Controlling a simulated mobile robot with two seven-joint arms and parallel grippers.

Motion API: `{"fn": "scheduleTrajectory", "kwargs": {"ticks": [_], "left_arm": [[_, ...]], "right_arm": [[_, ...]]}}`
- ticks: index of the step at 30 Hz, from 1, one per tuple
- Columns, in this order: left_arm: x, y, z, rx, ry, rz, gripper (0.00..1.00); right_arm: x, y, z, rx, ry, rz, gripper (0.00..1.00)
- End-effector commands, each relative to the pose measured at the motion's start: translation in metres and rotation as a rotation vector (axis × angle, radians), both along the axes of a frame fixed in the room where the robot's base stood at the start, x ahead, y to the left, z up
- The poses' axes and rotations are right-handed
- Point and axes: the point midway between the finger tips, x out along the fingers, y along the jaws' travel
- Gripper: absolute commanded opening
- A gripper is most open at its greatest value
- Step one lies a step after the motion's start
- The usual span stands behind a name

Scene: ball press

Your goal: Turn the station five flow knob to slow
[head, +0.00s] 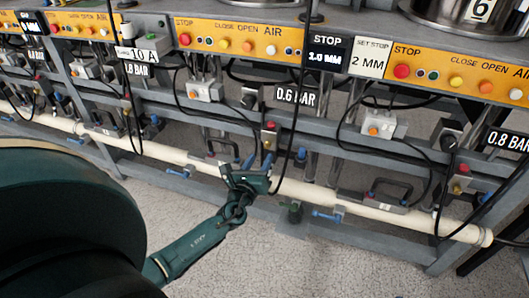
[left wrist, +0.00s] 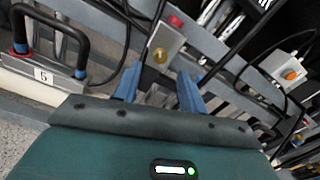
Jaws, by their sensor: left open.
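My left gripper (head: 257,163) is open and empty in front of the lower rail of the press bench, below the 0.6 BAR sign (head: 296,97). Its two blue fingers also show in the left wrist view (left wrist: 157,88). Just beyond the fingertips is a small grey box with a yellow-brass knob (left wrist: 160,55) and a red knob (left wrist: 176,21). The red knob also shows in the head view (head: 270,125). No gap or contact between fingers and box can be judged. I cannot read which knob is the flow knob or its setting. My right gripper is not in view.
A cream pipe (head: 310,193) runs along the bench's lower front. A black U-handle (left wrist: 72,30) stands left in the wrist view beside a small number plate (left wrist: 43,76). Black cables (head: 300,110) hang near the gripper. The carpeted floor (head: 285,260) in front is clear.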

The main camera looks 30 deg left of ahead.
Motion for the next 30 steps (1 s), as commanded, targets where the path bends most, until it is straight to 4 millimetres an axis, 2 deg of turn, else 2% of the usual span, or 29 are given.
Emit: {"fn": "scheduleTrajectory", "kwargs": {"ticks": [3, 9, 20, 30], "left_arm": [[0.022, 0.005, -0.001, -0.002, -0.003, 0.001, 0.41], [0.043, 0.01, -0.001, -0.003, -0.001, 0.0, 0.41], [0.047, 0.011, 0.0, -0.002, 0.0, 0.0, 0.41], [0.047, 0.011, 0.0, -0.002, 0.0, 0.0, 0.14]], "right_arm": [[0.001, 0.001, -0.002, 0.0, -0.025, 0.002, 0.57], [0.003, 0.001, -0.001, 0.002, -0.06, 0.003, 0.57], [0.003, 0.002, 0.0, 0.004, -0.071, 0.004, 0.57], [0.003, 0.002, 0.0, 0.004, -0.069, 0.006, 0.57]]}}
